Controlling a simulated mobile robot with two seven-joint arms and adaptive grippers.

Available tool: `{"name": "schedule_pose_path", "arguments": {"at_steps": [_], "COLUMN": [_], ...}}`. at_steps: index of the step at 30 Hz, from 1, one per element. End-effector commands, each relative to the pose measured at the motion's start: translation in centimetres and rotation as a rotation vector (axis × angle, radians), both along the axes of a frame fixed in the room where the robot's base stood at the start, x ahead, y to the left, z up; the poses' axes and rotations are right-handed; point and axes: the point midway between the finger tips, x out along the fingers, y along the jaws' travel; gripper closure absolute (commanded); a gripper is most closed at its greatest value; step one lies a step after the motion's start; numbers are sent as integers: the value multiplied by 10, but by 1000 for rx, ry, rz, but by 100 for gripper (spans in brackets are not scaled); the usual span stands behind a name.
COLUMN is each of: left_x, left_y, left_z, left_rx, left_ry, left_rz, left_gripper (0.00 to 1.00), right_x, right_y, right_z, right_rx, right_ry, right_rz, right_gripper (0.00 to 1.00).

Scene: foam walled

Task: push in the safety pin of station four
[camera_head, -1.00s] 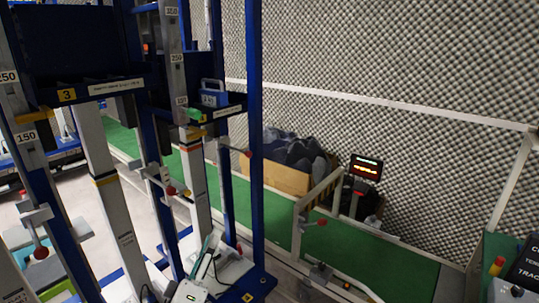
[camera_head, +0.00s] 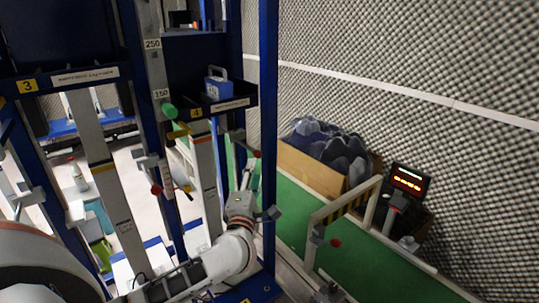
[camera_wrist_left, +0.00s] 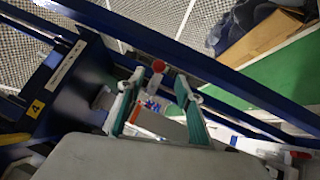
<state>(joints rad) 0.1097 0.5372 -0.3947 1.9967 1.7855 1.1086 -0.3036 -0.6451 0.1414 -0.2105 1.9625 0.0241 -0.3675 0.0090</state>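Station four has a yellow 4 label (camera_head: 196,113) on its dark blue shelf; the label also shows in the left wrist view (camera_wrist_left: 37,108). The safety pin's red knob (camera_head: 256,154) stands out to the right of the station's post. My left gripper (camera_head: 246,178) is just below and left of the knob. In the left wrist view the red knob (camera_wrist_left: 158,66) appears between the tips of two teal fingers (camera_wrist_left: 159,80), which are apart. I cannot tell whether they touch the knob. The pin's shaft is mostly hidden. My right gripper is not in view.
A tall blue upright (camera_head: 268,120) stands right beside the gripper. A second red knob (camera_head: 156,189) is on the post to the left.

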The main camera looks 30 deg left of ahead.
Motion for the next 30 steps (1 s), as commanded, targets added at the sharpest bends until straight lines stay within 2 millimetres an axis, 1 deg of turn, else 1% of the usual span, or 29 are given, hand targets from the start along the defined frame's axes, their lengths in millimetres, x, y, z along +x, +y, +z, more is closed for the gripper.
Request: {"name": "schedule_pose_path", "arguments": {"at_steps": [5,12,15,21,27,28,29,30], "left_x": [18,51,61,69,69,68,68,68], "left_y": [9,23,27,30,30,30,30,30], "left_z": [4,11,13,14,14,14,14,14], "left_rx": [2,1,2,1,1,1,1,1], "left_ry": [-1,-1,-1,-1,-1,-1,-1,-1], "left_rz": [3,2,2,0,0,0,0,0], "left_gripper": [65,65,65,65,65,70,78,88], "right_x": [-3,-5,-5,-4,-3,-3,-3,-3], "right_y": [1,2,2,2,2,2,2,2], "right_z": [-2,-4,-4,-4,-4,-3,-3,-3], "right_rx": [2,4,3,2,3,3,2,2], "right_ry": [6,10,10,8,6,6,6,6], "right_rz": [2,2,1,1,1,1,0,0], "right_gripper": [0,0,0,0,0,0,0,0]}}
